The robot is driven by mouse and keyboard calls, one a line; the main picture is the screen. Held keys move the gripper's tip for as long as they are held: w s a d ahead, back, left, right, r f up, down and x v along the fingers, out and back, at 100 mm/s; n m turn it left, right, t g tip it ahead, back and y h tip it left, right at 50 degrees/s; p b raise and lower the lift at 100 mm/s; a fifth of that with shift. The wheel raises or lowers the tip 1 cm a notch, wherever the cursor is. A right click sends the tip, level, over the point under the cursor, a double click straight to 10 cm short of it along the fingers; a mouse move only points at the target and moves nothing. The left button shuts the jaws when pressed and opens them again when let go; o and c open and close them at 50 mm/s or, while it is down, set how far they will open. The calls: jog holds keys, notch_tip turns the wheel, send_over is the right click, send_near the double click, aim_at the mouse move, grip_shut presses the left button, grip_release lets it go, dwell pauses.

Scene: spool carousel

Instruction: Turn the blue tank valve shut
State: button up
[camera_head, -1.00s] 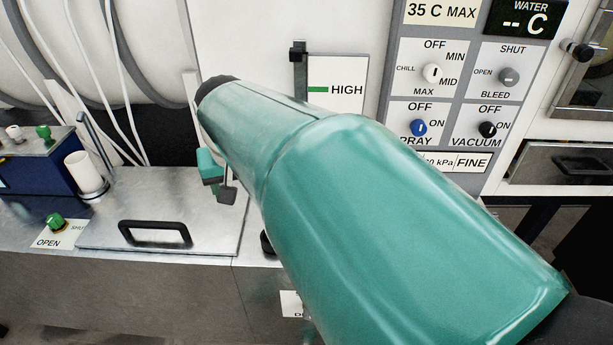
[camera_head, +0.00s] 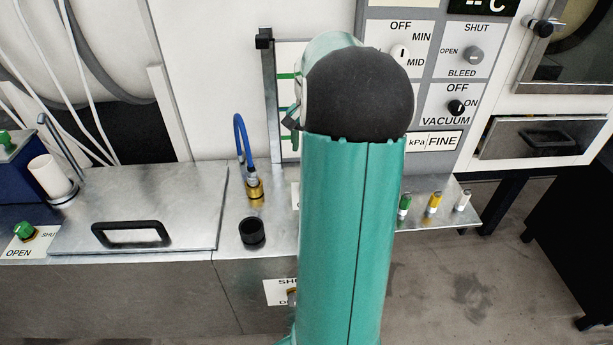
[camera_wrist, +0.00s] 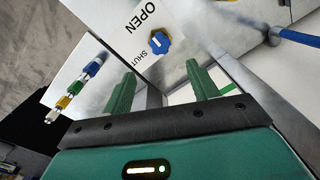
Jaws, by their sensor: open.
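The blue valve knob (camera_wrist: 159,43) sits on a pale panel in the wrist view, between the printed words OPEN and SHUT. A light line marks its face; I cannot tell exactly which word it points at. My gripper (camera_wrist: 160,72) is open, with its two green fingers apart and nothing between them. In the picture the knob lies just beyond the fingertips, between them, and no contact shows. In the head view my green arm stands upright and hides the knob and the gripper.
A blue hose (camera_head: 239,138) rises from a brass fitting (camera_head: 255,189) beside a black cup (camera_head: 252,231). A handled lid (camera_head: 130,234) lies to the left. Several coloured vials stand at the right, including a yellow one (camera_head: 435,202). The control panel (camera_head: 428,70) stands behind.

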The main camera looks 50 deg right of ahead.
notch_tip(320, 180, down, 11)
jog(key=shift+w+f, duration=0.15)
jog(key=c, duration=1)
